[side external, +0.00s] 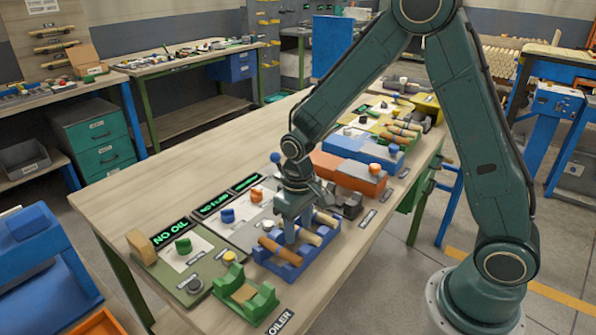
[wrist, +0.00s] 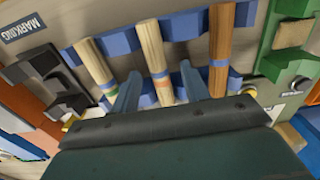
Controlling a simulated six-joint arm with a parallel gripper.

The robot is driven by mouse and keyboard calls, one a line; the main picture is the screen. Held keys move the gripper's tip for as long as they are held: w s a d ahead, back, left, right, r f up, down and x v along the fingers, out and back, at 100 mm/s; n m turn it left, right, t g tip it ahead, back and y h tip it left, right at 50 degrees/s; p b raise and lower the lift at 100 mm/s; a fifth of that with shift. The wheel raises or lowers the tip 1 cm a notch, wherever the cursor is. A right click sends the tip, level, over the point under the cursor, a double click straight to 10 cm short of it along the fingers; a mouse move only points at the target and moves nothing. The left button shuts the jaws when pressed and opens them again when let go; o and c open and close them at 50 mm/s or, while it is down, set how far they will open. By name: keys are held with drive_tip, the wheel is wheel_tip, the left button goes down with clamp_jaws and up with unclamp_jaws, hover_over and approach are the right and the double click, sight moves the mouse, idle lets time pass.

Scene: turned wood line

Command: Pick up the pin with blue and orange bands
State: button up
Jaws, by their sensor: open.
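A blue rack (side external: 283,268) holds three turned wooden pins side by side; it also shows in the wrist view (wrist: 122,45). The middle pin (wrist: 150,50) is light wood with an orange band and what looks like a thin bluish band near it. The left pin (wrist: 92,62) has a green band. The right pin (wrist: 220,35) is darker brown with what looks like a blue band. My gripper (wrist: 158,88) is open, its fingers on either side of the middle pin. In the side view my gripper (side external: 290,232) points down over the rack and hides part of the pins.
A green cradle (side external: 245,295) stands close in front of the rack. A panel with the lit NO OIL sign (side external: 170,232) lies to the left. Grey and orange blocks (side external: 348,175) and a black fixture (wrist: 48,75) stand on the other side. The left tabletop is clear.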

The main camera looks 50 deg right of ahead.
sight(299, 228)
clamp_jaws()
drive_tip(key=shift+r, duration=0.15)
idle(0.4)
wheel_tip(299, 228, up, 20)
idle(0.6)
idle(0.5)
